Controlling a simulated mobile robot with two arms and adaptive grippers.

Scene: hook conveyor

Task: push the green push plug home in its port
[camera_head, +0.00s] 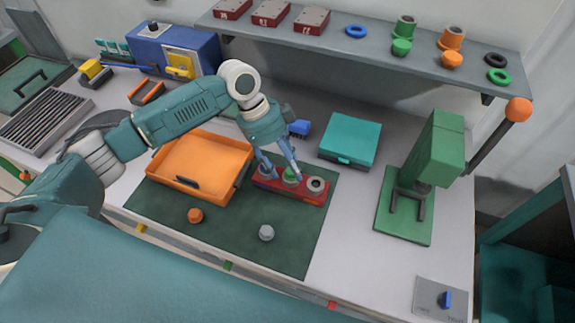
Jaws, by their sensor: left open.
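The green push plug (290,172) stands at the middle port of the red port block (289,191), which lies on the dark green mat. How deep the plug sits cannot be told at this size. My left gripper (283,174) is open over the block, pointing down, with its fingers on either side of the plug. Whether the fingers touch the plug cannot be told. The block's right port (316,184) shows a pale ring with a dark hole. The left port is partly hidden by a finger. My right gripper is out of view.
An orange tray (207,149) lies left of the block. An orange plug (195,215) and a grey plug (266,232) lie on the mat (235,240) in front. A teal box (350,140) and green press (432,155) stand right. A shelf (380,62) hangs behind.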

